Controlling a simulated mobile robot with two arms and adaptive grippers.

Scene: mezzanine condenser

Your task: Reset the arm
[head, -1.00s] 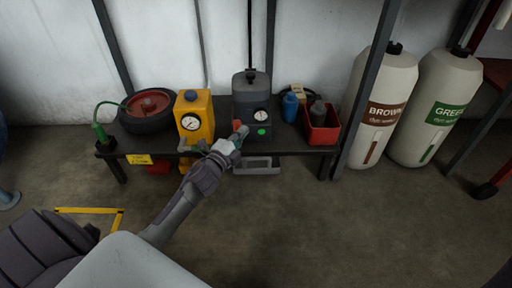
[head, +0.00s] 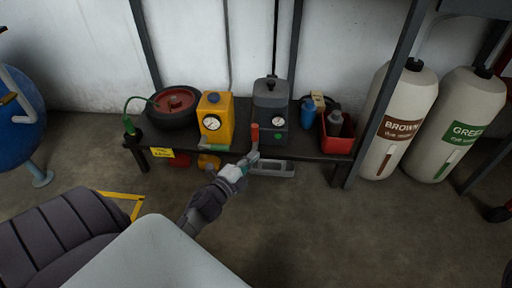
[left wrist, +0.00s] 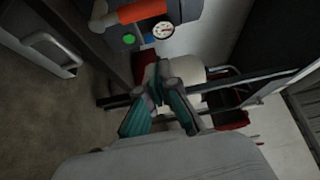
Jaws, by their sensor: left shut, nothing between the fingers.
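My left gripper (head: 243,166) is at the middle of the head view, in front of the low bench's front edge. In the left wrist view my left gripper (left wrist: 162,68) has its teal-padded fingers together, with nothing between them. A grey machine (head: 271,95) with a gauge and a green button stands on the bench. Its red-handled lever (head: 255,134) points up, just above and apart from my fingertips. The red handle (left wrist: 142,11) also shows at the top of the left wrist view. My right gripper is not in view.
The dark bench (head: 311,152) also holds a wheel (head: 174,105), a yellow gauge unit (head: 214,115), a blue bottle (head: 308,112) and a red bin (head: 337,140). Two large white cylinders (head: 399,120) stand at the right behind a dark post. The floor in front is clear.

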